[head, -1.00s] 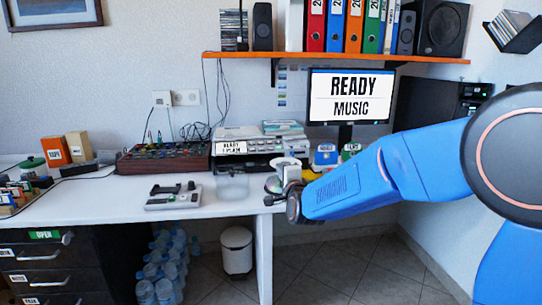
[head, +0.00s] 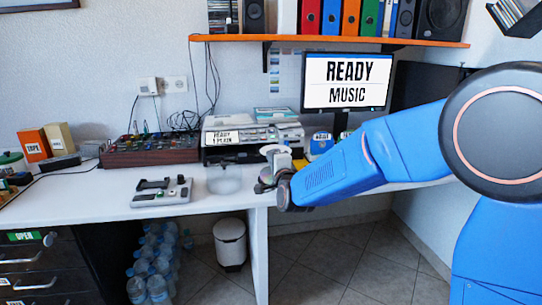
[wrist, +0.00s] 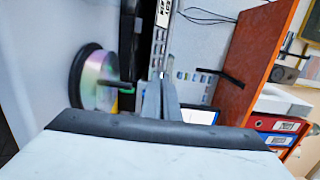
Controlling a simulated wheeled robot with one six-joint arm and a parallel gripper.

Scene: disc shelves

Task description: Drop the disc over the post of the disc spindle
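The disc spindle (wrist: 100,82) shows at the left of the wrist view, which is turned on its side. It has a round black base, shiny rainbow-tinted discs and a short dark post (wrist: 124,86) pointing right in that picture. My gripper (wrist: 160,84) is beside the post, with grey fingers close together. I cannot tell whether a disc is pinched between them; no separate disc is clearly visible. In the head view my gripper (head: 267,181) is over the desk's right part, small and partly hidden by my arm.
The white desk (head: 90,205) carries a clear tub (head: 224,180), a grey device (head: 162,191), a mixer (head: 150,149) and a player (head: 245,137). A monitor (head: 346,81) stands behind my arm. An orange shelf (head: 340,41) with binders hangs above. Desk space left of the grey device is clear.

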